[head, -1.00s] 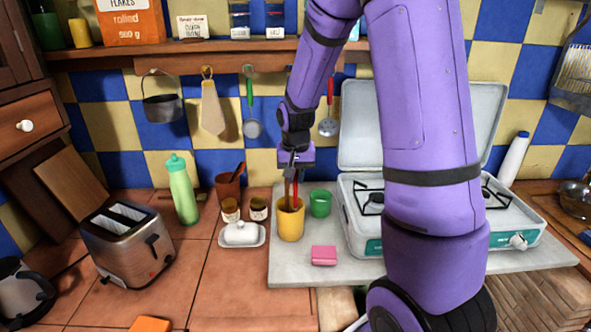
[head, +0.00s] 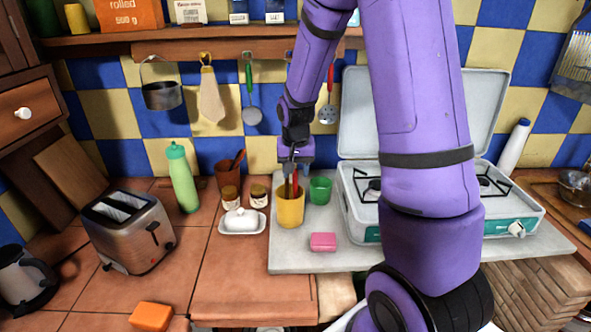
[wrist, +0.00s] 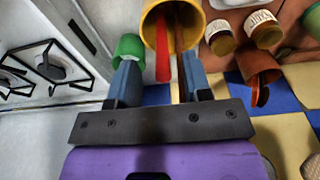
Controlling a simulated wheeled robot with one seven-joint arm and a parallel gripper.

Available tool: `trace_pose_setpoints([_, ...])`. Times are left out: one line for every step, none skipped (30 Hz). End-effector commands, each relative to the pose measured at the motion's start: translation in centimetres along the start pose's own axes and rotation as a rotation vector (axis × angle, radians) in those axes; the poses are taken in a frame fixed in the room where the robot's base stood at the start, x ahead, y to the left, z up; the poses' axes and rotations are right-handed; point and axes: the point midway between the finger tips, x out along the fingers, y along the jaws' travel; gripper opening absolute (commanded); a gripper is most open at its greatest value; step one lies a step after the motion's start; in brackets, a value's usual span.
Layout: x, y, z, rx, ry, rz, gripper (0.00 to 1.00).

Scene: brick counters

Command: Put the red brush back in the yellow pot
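The yellow pot (head: 291,211) stands upright on the pale grey worktop, left of the camping stove. The red brush (head: 295,184) stands in it, its lower part hidden by the pot wall. A brown stick (head: 287,187) is in the same pot beside it. My gripper (head: 294,171) points down just above the pot's mouth. In the wrist view its fingers (wrist: 160,65) are spread apart, with the red brush's handle (wrist: 163,55) in the gap, clear of the left finger. The brown stick (wrist: 184,85) runs close by the right finger. The yellow pot (wrist: 149,25) shows beyond the fingertips.
A green cup (head: 320,191) stands close right of the pot, and a pink block (head: 323,242) lies in front. The open stove (head: 360,200) is further right. A butter dish (head: 242,222), jars (head: 258,195) and a brown pot (head: 225,178) stand left.

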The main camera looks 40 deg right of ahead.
Motion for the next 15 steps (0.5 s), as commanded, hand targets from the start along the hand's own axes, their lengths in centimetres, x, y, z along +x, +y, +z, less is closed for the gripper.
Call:
trace_pose_setpoints([0.0,0.0,0.0,0.0,0.0,0.0,0.45])
trace_pose_setpoints([0.0,0.0,0.0,0.0,0.0,0.0,0.45])
trace_pose_setpoints([0.0,0.0,0.0,0.0,0.0,0.0,0.45])
trace_pose_setpoints([0.0,0.0,0.0,0.0,0.0,0.0,0.45])
trace_pose_setpoints([0.0,0.0,0.0,0.0,0.0,0.0,0.45])
trace_pose_setpoints([-0.1,0.0,0.0,0.0,0.0,0.0,0.45])
trace_pose_setpoints([-0.2,0.0,0.0,0.0,0.001,0.0,0.45])
trace_pose_setpoints([-0.4,0.0,0.0,0.0,0.001,0.0,0.45])
trace_pose_setpoints([-0.8,0.0,0.0,0.0,0.001,0.0,0.45])
trace_pose_setpoints([-1.1,0.0,-0.1,0.0,0.002,-0.001,0.45])
trace_pose_setpoints([-1.5,0.0,-0.1,0.0,0.003,-0.001,0.45])
trace_pose_setpoints([-2.1,0.0,-0.1,0.0,0.004,-0.001,0.45])
trace_pose_setpoints([-2.6,0.0,-0.1,0.0,0.004,-0.001,0.45])
trace_pose_setpoints([-3.2,0.0,-0.1,0.0,0.005,-0.002,0.45])
trace_pose_setpoints([-4.0,-0.1,-0.1,0.0,0.005,-0.002,0.45])
